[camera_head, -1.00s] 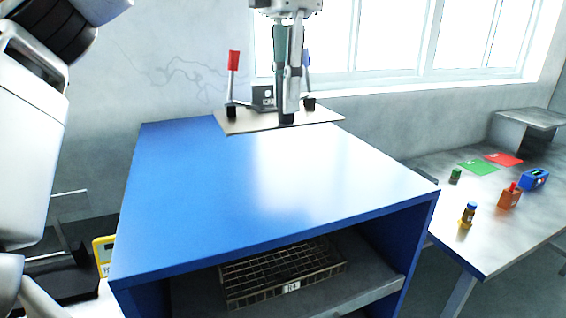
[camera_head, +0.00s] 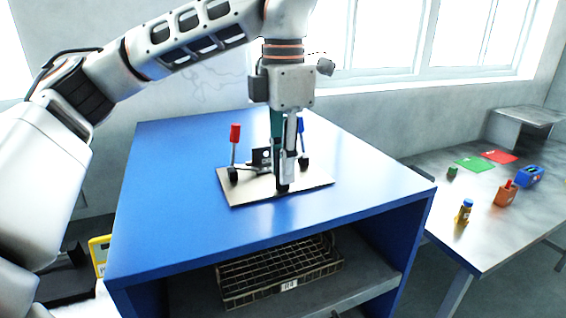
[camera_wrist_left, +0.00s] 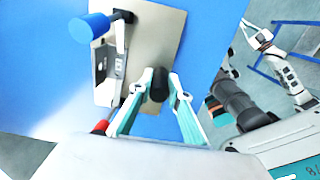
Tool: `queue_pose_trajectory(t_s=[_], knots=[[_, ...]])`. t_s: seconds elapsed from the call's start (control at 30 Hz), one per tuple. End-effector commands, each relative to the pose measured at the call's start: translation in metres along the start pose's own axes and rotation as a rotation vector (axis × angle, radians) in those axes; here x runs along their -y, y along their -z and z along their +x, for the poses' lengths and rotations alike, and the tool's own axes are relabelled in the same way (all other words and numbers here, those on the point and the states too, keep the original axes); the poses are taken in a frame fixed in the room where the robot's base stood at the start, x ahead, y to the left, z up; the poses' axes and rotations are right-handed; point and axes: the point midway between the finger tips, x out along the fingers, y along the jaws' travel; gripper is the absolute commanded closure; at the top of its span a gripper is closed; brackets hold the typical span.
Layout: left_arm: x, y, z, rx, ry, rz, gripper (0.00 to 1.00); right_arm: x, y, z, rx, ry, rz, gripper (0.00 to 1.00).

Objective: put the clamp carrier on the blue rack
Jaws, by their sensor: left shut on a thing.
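The clamp carrier is a flat beige plate (camera_head: 250,192) with a red-handled clamp, a blue-handled clamp and a dark block on it. It is level at the top of the blue rack (camera_head: 175,205), over the middle; whether it touches the surface is hard to tell. My left gripper (camera_head: 283,185) points down and is shut on the carrier's black knob. In the left wrist view the fingers (camera_wrist_left: 158,92) close around that knob, with the plate (camera_wrist_left: 160,35) over blue. A white arm part, perhaps my right gripper (camera_wrist_left: 258,36), shows at the right there.
A wire basket (camera_head: 280,268) sits on the rack's lower shelf. The rack top is clear around the carrier. A table (camera_head: 485,235) at the right holds a blue device (camera_head: 529,176), an orange block (camera_head: 506,196) and small items. A wall with windows stands behind.

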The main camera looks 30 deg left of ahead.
Motion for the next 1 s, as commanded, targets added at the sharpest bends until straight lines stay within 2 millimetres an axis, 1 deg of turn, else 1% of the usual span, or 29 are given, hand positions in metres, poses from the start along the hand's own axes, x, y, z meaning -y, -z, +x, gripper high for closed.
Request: queue_pose_trajectory(t_s=[0.2, 0.23, 0.3, 0.63, 0.73, 0.87, 1.0], knots=[[0.0, 0.0, -0.001, 0.001, 0.0, 0.0, 1.0, -0.001, -0.001, 0.0, 0.002, -0.003, 0.0, 1.0], [0.0, 0.0, 0.001, -0.002, 0.001, 0.0, 0.8, -0.002, -0.001, 0.0, 0.002, -0.003, 0.001, 1.0], [0.0, 0.0, 0.0, -0.002, 0.001, 0.0, 0.66, -0.001, -0.001, 0.0, 0.002, -0.003, 0.002, 1.0], [0.0, 0.0, -0.001, -0.002, 0.001, 0.0, 0.66, 0.002, 0.0, 0.001, 0.002, -0.003, 0.012, 1.0], [0.0, 0.0, -0.005, -0.001, 0.001, 0.0, 0.66, 0.002, -0.001, 0.001, 0.002, -0.003, 0.014, 1.0], [0.0, 0.0, -0.02, 0.0, -0.002, -0.001, 0.66, 0.003, -0.001, 0.001, 0.002, -0.001, 0.014, 1.0], [0.0, -0.001, -0.046, 0.002, -0.003, -0.002, 0.66, 0.005, 0.0, 0.001, 0.001, 0.002, 0.013, 1.0]])
